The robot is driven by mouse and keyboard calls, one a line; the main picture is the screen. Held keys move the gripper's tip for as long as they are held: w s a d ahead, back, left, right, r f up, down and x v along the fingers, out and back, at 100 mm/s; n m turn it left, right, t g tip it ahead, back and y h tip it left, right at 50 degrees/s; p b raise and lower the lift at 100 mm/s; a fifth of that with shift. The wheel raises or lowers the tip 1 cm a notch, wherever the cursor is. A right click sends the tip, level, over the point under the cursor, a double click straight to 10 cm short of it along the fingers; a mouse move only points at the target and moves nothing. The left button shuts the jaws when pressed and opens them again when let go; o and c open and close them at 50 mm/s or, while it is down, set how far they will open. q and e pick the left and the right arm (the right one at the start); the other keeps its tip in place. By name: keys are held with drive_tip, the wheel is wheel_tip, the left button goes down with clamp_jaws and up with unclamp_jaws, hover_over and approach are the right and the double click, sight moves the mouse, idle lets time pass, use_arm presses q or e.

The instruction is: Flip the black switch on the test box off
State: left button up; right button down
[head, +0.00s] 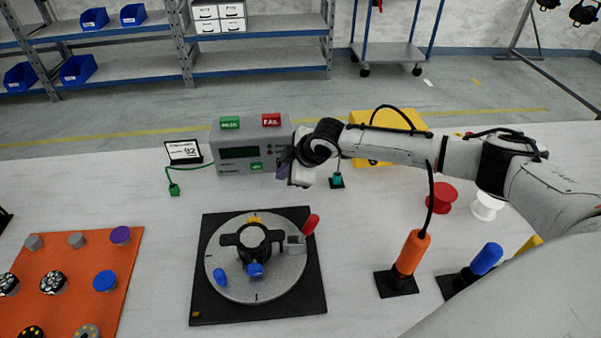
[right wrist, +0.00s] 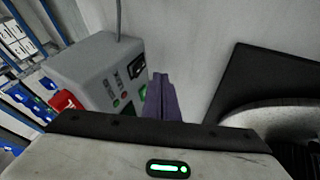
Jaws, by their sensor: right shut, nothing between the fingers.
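The grey test box (head: 228,160) stands at the back of the table, with a dark display and a green button on its front. It also shows in the right wrist view (right wrist: 92,66). My right gripper (head: 283,172) is at the right end of the box's front face and covers part of it. In the right wrist view its purple fingers (right wrist: 161,98) are shut together and empty, close to the front panel. I cannot clearly make out the black switch or its position, nor whether the fingers touch the panel. My left gripper is not in view.
A green PASS button (head: 230,122) and a red FAIL button (head: 271,120) are on top of the box. A small sign (head: 184,152) stands left of it. A black turntable base (head: 205,300) lies in front. An orange-handled tool (head: 411,252) stands at right.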

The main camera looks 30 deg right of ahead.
drive_tip(key=s+r, duration=0.6)
drive_tip(key=s, duration=0.2)
drive_tip(key=shift+s+r, duration=0.3)
drive_tip(key=shift+s, duration=0.1)
